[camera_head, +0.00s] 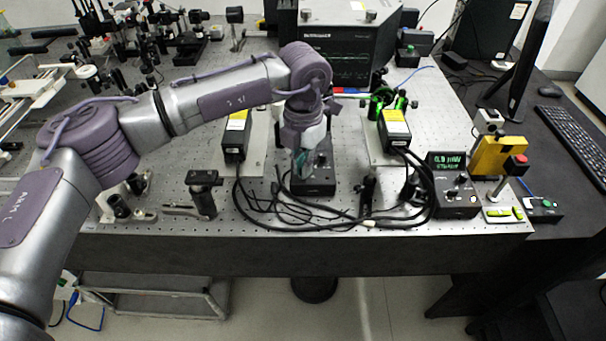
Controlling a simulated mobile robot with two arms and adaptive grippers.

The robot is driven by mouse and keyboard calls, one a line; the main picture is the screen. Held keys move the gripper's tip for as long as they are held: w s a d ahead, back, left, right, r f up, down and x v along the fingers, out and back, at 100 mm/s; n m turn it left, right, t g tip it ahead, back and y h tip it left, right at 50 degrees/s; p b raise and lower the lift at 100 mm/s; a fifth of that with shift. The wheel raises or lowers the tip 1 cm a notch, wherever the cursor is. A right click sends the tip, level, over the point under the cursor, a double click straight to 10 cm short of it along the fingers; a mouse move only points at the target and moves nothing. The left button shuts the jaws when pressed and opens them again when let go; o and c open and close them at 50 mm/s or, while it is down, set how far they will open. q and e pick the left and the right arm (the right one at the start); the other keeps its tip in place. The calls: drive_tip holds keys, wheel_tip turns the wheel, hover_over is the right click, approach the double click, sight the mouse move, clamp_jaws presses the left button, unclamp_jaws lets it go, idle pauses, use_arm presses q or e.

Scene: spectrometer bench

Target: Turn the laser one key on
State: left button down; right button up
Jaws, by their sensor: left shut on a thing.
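My left arm reaches in from the left and bends down over the bench. My left gripper (302,168) points down at a small black controller box (318,186) in the middle of the bench's front part. It is shut on what appears to be the laser one key at that box; the fingers hide the key, so its turn position cannot be told. The box's display is also covered by the gripper. A second, similar controller (455,198) stands to the right with a lit green display. My right gripper is not in view.
Black cables (290,213) loop along the front of the bench. Two black laser heads with yellow labels, one left (236,140) and one right (394,130), flank the gripper. A yellow device (497,156) and a red-button post (515,165) stand at the right.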

use_arm(q)
drive_tip(key=m+b, duration=0.2)
drive_tip(key=m, duration=0.1)
drive_tip(key=shift+f, duration=0.2)
drive_tip(key=m+b, duration=0.2)
drive_tip(key=shift+r+m, duration=0.1)
drive_tip(key=shift+m, duration=0.2)
drive_tip(key=m+b, duration=0.1)
drive_tip(key=m, duration=0.1)
drive_tip(key=shift+m+b, duration=0.3)
drive_tip(key=shift+b, duration=0.05)
drive_tip(key=shift+r+m+b, duration=0.1)
drive_tip(key=shift+m+b, duration=0.35)
drive_tip(key=shift+m, duration=0.75)
drive_tip(key=c, duration=1.3)
unclamp_jaws()
drive_tip(key=shift+r, duration=0.1)
